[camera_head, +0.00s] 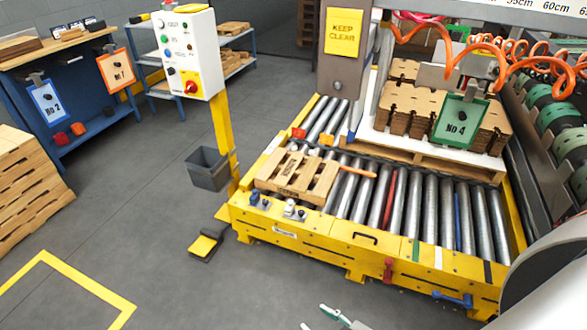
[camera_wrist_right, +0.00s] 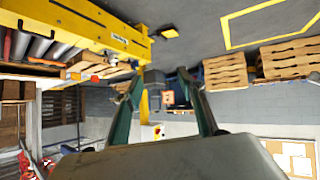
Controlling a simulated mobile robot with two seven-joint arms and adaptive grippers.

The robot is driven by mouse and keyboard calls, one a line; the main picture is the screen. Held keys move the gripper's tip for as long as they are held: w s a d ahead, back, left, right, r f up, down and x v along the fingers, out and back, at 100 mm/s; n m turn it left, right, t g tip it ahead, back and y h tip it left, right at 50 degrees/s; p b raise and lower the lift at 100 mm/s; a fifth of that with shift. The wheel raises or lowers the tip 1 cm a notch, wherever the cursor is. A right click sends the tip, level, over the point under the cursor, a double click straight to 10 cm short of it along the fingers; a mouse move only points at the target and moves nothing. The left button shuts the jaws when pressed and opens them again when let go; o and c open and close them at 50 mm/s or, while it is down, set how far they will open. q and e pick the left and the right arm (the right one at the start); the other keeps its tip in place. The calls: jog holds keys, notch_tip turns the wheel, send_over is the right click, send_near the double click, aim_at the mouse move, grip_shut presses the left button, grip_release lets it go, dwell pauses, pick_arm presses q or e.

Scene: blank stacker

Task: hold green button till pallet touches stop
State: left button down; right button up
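The white control box (camera_head: 187,52) stands on a yellow post at upper left, with several small buttons and a red knob on a yellow plate. A small green button (camera_head: 163,39) seems to sit on its left side. A wooden pallet (camera_head: 297,176) lies on the left part of the roller conveyor. My right gripper (camera_head: 316,317) is at the bottom edge, far from the box. In the wrist view its fingers (camera_wrist_right: 159,73) are spread and empty. My left gripper is not in view.
The yellow conveyor frame (camera_head: 330,230) fills the centre right, with stacked boards and a green No 4 sign (camera_head: 459,123) behind. Floor at lower left is clear.

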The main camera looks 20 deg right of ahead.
jog(key=shift+s, duration=0.1)
jog(key=shift+c, duration=0.5)
grip_shut()
jog(key=shift+r, duration=0.15)
jog(key=shift+f, duration=0.2)
dwell(0.3)
